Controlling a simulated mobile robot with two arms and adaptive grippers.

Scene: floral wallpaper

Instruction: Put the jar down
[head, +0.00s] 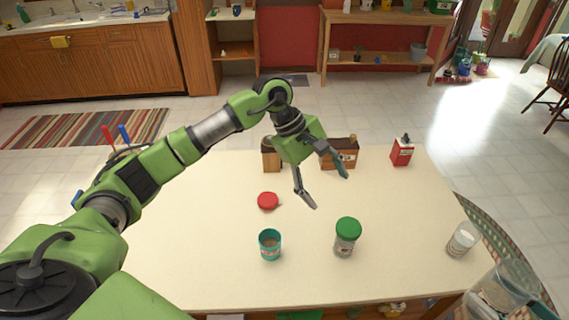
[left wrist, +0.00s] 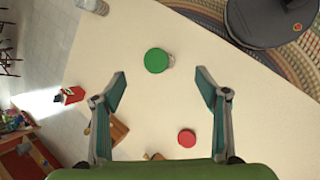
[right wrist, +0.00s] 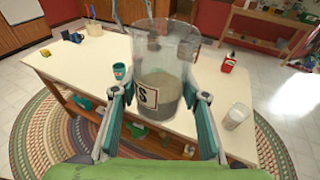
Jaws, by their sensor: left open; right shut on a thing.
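A clear glass jar (right wrist: 163,75) with grey-brown contents and a label with an "S" is between the fingers of my right gripper (right wrist: 163,100), which is shut on it. The jar looks upright and its top looks open. In the head view the jar (head: 508,287) is at the lower right corner, off the table's right side in the picture; the right gripper is not clear there. My left gripper (head: 328,190) is open and empty above the cream table (head: 200,220). In the left wrist view its fingers (left wrist: 160,92) are wide apart.
On the table stand a green-lidded jar (head: 346,238), a teal cup (head: 270,246), a glass with white contents (head: 462,240), a red carton (head: 402,152), a brown box (head: 342,155) and a wooden block (head: 271,158). A red lid (head: 267,201) lies among them.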

